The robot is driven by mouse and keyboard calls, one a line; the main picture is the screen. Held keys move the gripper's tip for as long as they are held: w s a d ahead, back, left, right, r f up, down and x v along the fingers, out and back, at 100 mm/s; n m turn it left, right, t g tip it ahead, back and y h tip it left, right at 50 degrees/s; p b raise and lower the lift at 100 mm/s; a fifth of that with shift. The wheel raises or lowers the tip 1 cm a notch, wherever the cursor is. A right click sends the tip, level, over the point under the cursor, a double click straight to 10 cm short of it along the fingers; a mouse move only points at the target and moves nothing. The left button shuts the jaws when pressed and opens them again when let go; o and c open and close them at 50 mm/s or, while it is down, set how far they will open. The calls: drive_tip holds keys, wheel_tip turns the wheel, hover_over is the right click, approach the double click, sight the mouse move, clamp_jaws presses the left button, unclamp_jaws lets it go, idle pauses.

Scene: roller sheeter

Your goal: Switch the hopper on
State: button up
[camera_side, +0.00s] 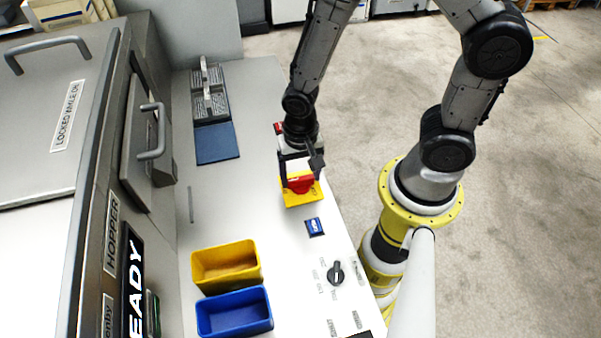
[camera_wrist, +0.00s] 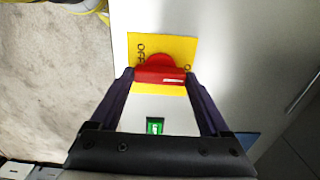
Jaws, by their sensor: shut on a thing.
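A red rotary switch (camera_wrist: 160,70) sits on a yellow plate (camera_wrist: 176,44) in the wrist view. The word OFF is printed left of the knob; a second label on the right is partly hidden. The knob's handle lies crosswise between my fingers. My gripper (camera_wrist: 160,79) is shut on the red handle, one dark finger at each end. In the side view, the red switch (camera_side: 300,184) shows under my gripper (camera_side: 299,168), on the yellow plate (camera_side: 303,198) near the worktop's right edge. The fingers hide part of the knob there.
A blue button (camera_side: 315,226) and a black dial (camera_side: 335,273) lie nearer the camera. Yellow (camera_side: 226,264) and blue bins (camera_side: 234,312) stand left. A machine marked HOPPER (camera_side: 110,235) borders the worktop.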

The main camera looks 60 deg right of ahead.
sight(301, 178)
idle(0.3)
drive_tip(key=o, duration=1.2)
drive_tip(key=shift+r, duration=0.1)
wheel_tip(301, 178, up, 14)
drive_tip(key=shift+f, duration=0.15)
